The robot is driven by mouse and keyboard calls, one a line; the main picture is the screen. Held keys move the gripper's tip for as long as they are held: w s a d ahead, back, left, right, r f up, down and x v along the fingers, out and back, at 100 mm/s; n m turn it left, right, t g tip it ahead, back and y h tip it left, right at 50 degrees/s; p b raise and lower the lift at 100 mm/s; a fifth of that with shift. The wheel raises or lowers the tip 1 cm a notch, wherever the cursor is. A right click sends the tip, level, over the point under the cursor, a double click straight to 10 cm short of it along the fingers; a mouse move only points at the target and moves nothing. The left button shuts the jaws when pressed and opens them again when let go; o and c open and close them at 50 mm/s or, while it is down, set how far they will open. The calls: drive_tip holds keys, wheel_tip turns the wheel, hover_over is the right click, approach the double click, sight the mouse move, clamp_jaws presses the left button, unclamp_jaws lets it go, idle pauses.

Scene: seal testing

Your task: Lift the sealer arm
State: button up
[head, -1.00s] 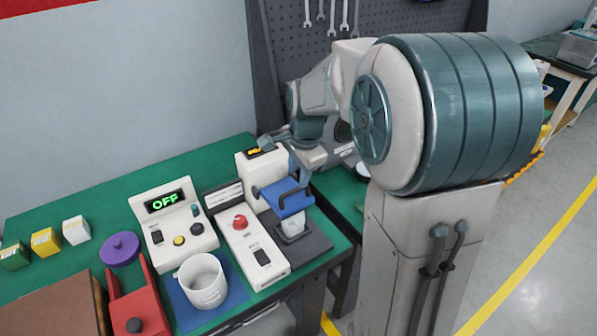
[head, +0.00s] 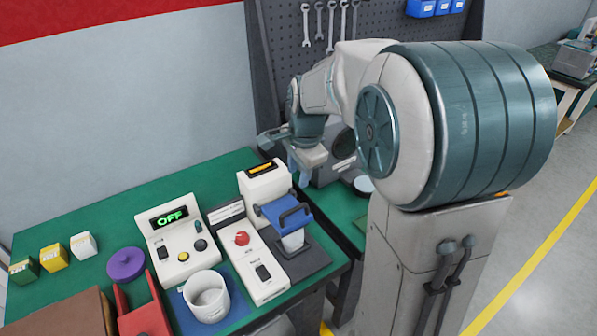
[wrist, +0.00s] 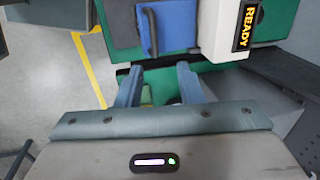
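The sealer is a white machine (head: 263,183) on the green bench, with an orange lit display on top. Its blue sealer arm (head: 272,212) with a dark handle bar (head: 297,214) reaches forward above a pale block on a dark base. In the wrist view the blue arm (wrist: 180,22) and its handle (wrist: 149,32) lie beyond my fingertips, and the display (wrist: 246,27) reads READY. My gripper (wrist: 158,76) is open, with a gap between its two fingers and nothing in it. In the head view my gripper (head: 299,172) is above and behind the handle, apart from it.
A white control box (head: 178,236) reading OFF, a panel with a red knob (head: 246,253), a white mug (head: 206,296) and a purple disc (head: 126,264) stand to the left. A grey pegboard (head: 375,28) with wrenches rises behind. Floor shows at right.

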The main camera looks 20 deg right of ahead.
drive_tip(key=shift+r+p, duration=0.6)
drive_tip(key=shift+r, duration=0.45)
